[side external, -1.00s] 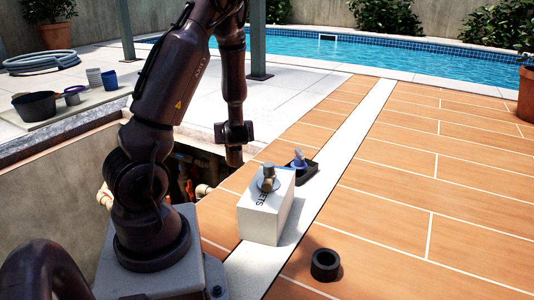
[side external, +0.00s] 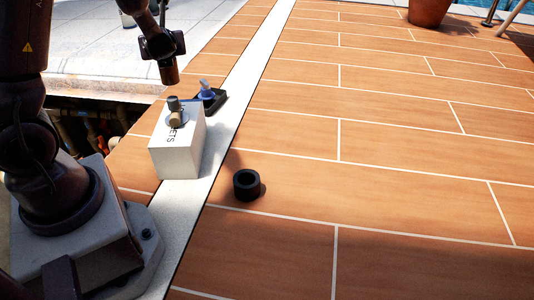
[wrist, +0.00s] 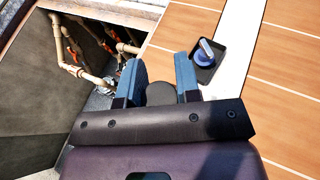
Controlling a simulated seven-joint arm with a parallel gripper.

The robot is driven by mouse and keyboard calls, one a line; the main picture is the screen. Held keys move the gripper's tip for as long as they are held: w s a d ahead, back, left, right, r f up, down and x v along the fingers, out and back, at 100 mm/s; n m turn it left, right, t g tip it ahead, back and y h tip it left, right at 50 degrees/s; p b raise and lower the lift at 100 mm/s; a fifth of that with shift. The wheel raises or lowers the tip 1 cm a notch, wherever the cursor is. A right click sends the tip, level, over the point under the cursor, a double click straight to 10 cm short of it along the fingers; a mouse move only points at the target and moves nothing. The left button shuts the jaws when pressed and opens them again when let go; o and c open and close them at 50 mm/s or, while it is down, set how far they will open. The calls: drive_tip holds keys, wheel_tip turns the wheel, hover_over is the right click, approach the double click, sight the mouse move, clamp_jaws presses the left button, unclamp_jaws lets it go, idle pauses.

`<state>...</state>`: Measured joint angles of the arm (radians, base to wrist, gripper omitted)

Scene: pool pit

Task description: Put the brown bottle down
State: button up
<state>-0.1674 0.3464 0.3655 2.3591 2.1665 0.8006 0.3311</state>
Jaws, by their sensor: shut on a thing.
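The brown bottle (side external: 169,74) hangs below my gripper (side external: 162,47) in the side view, clear of the surfaces beneath it. It looks dark and roughly upright; most of it is hidden by the gripper. In the wrist view, my gripper (wrist: 160,88) has its two blue fingers on either side of the bottle's dark round top (wrist: 160,94). The gripper is shut on it. In the side view the bottle appears behind and left of the white box.
A white box (side external: 172,157) with a metal fitting (side external: 177,112) on top stands on the pale strip. An open pit with pipes (wrist: 100,45) lies left.

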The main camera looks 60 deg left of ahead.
drive_tip(key=w+d+m+t+h, duration=0.3)
drive_tip(key=w+d+m+t, duration=0.3)
drive_tip(key=w+d, duration=1.25)
drive_tip(key=shift+s+d+f, duration=0.2)
drive_tip(key=shift+s+f, duration=0.05)
drive_tip(key=shift+f, duration=2.7)
drive_tip(key=shift+s+d+f, duration=0.15)
drive_tip(key=shift+s+f, duration=0.15)
drive_tip(key=shift+f, duration=2.7)
drive_tip(key=shift+s+d+f, duration=0.2)
drive_tip(key=shift+s+f, duration=0.05)
drive_tip(key=shift+f, duration=2.7)
drive_tip(key=shift+f, duration=0.1)
drive_tip(key=o, duration=1)
